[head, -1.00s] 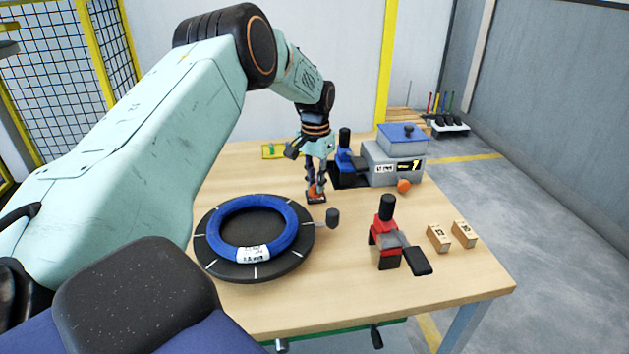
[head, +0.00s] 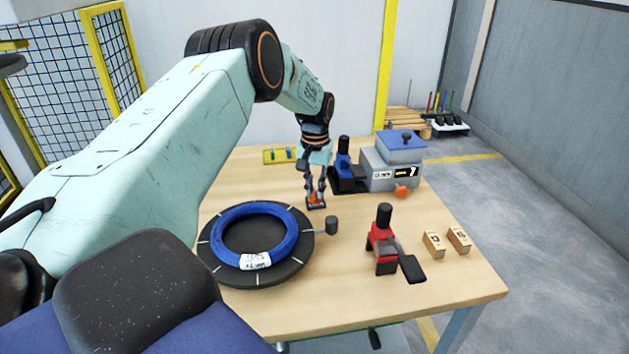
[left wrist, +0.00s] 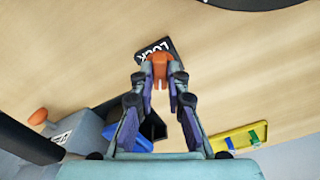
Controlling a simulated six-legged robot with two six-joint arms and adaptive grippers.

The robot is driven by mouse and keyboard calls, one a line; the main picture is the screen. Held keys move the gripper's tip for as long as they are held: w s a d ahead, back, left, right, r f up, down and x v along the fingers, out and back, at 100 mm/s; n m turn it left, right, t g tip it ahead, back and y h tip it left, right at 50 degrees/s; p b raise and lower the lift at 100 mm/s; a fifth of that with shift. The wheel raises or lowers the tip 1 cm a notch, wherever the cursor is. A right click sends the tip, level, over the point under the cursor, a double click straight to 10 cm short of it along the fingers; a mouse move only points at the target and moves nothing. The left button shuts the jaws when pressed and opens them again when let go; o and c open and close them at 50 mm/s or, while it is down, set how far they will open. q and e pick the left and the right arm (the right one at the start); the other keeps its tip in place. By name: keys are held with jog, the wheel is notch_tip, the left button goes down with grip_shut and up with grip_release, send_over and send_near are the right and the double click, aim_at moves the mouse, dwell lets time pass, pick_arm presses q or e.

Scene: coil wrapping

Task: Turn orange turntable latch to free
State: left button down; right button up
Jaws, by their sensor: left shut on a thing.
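The orange latch (head: 315,197) stands on a small dark plate on the table, just behind the turntable. In the left wrist view the latch (left wrist: 160,66) sits between my fingertips, and the plate (left wrist: 150,48) reads LOCK. My left gripper (head: 316,190) points down and is shut on the latch. The black turntable (head: 303,262) carries a blue coil (head: 233,215) with a white label. A dark knob (head: 332,225) sticks out at its right side. My right gripper is not in view.
A red and black clamp tool (head: 383,240) and two wooden blocks (head: 434,243) stand at right. Behind are a blue and black tool (head: 343,165), a grey box with a display (head: 385,172) and an orange knob (head: 401,192). A yellow tray (head: 280,156) lies at the back.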

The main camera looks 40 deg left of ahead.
aim_at(315, 191)
pick_arm(q)
jog(key=n+p, duration=0.1)
jog(key=n, duration=0.1)
jog(key=shift+w+r+n, duration=0.1)
jog(key=shift+r+n, duration=0.05)
jog(key=shift+n, duration=0.15)
jog(key=shift+n+p, duration=0.85)
jog(key=shift+n, duration=0.55)
jog(key=shift+a, duration=0.1)
jog(key=c, duration=1.3)
grip_release()
jog(key=shift+f, duration=0.2)
jog(key=shift+c, duration=0.2)
notch_tip(315, 191, up, 12)
jog(key=shift+r, duration=0.1)
